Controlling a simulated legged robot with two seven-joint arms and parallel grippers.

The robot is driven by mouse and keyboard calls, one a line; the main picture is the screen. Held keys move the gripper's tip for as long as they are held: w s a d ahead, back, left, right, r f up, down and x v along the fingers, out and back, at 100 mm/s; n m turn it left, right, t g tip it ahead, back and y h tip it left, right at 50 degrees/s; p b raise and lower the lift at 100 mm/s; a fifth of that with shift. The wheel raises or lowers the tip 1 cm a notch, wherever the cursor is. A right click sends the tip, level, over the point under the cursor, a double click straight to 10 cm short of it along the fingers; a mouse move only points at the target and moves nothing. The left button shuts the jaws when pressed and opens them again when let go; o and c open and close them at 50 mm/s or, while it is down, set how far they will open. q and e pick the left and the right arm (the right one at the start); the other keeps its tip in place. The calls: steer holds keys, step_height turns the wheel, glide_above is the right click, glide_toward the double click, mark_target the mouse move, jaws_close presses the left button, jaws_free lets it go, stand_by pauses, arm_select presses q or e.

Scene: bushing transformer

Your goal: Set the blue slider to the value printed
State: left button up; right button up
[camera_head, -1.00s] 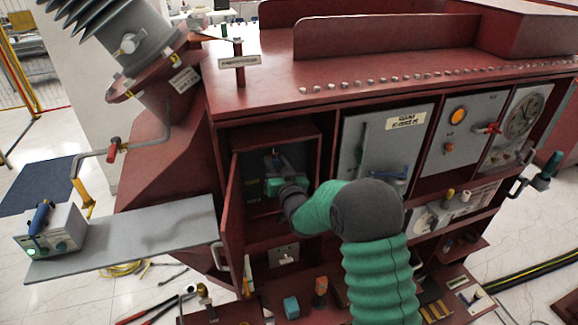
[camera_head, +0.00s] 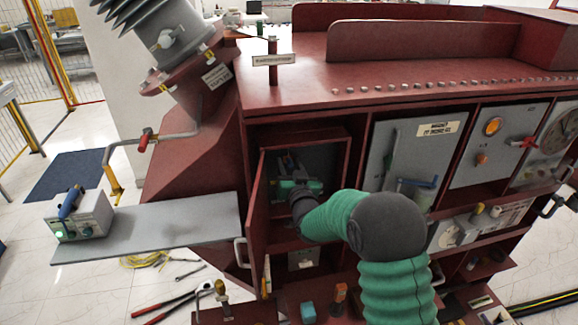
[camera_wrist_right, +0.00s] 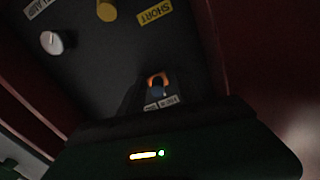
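My right gripper (camera_head: 290,170) reaches into the open red compartment (camera_head: 345,160), near its dark back panel. Its fingertips are too dark to tell open from shut. In the head view a blue handle (camera_head: 418,183) is on a grey panel (camera_head: 388,150) to the right, under a printed label (camera_head: 437,128). My left gripper is out of view.
The compartment's red door (camera_head: 257,215) stands open on the left. A grey shelf (camera_head: 170,230) with a small device (camera_head: 80,217) extends left. The wrist view shows a yellow "SHORT" label (camera_wrist_right: 154,13), a yellow knob (camera_wrist_right: 106,11) and a white knob (camera_wrist_right: 52,43).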

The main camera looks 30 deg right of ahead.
steer(key=shift+s+f, duration=0.1)
steer(key=b+v, duration=0.5)
steer(key=v, duration=1.1)
steer(key=shift+s, duration=0.3)
steer(key=shift+f, duration=0.1)
steer(key=s+a+f+n+g+y+b, duration=0.1)
steer(key=a+f+g, duration=0.1)
steer(key=f, duration=0.4)
steer(key=s+a+f+n+g+y, duration=0.1)
steer(key=a+f+g+y, duration=0.15)
steer(key=f, duration=0.25)
steer(key=s+a+f+n+g, duration=0.1)
steer(key=s+a+f+g, duration=0.1)
steer(key=s+f+g, duration=0.3)
steer(key=s+a+f+n+g+b, duration=0.1)
steer(key=s+a+f+n+g, duration=0.1)
steer(key=s+f+g, duration=0.3)
steer(key=s+a+f+y, duration=0.1)
steer(key=s+f, duration=0.2)
steer(key=s, duration=0.4)
